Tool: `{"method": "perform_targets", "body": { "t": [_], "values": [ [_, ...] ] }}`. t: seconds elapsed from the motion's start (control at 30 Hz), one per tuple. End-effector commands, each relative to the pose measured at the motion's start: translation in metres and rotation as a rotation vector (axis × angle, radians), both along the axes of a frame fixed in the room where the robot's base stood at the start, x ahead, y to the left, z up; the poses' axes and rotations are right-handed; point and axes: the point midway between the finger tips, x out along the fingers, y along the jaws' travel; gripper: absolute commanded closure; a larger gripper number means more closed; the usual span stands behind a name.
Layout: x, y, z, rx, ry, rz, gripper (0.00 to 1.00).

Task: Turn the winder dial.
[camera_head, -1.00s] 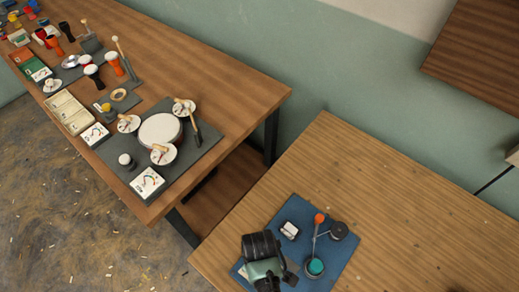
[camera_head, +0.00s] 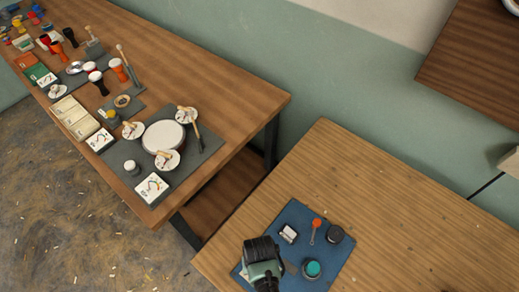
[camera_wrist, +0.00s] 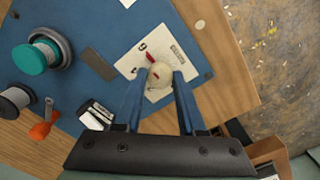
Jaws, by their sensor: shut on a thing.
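The winder dial shows in the wrist view as a white card with printed marks and a short red pointer; its pale round knob (camera_wrist: 160,75) stands on the card. My gripper (camera_wrist: 158,77) has its two blue fingers on either side of this knob and is shut on it. The fingers hide part of the card. In the head view my gripper and wrist (camera_head: 263,258) cover the dial at the left part of the blue mat (camera_head: 330,262).
On the mat are a teal spool (camera_head: 312,269), a dark spool (camera_head: 334,233), an orange-topped piece (camera_head: 317,222), a small black-and-white box (camera_head: 289,233) and a flat grey strip (camera_wrist: 97,64). The wooden table (camera_head: 400,225) around the mat is mostly clear.

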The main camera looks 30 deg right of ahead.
Motion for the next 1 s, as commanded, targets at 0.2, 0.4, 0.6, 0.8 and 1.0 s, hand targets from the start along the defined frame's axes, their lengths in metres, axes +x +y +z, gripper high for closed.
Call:
{"method": "perform_targets", "body": {
  "t": [0.2, 0.4, 0.6, 0.8, 1.0],
  "values": [
    [0.0009, 0.0, 0.0005, 0.0, -0.002, -0.032, 1.0],
    [0.0008, -0.0001, 0.0003, -0.001, -0.002, -0.035, 1.0],
    [0.0008, -0.0001, 0.0003, -0.001, -0.002, -0.034, 0.57],
    [0.0006, -0.0001, 0.0002, -0.001, -0.002, -0.034, 0.31],
    [0.0004, -0.0002, 0.0002, 0.0, -0.001, -0.034, 0.31]
  ]
}}
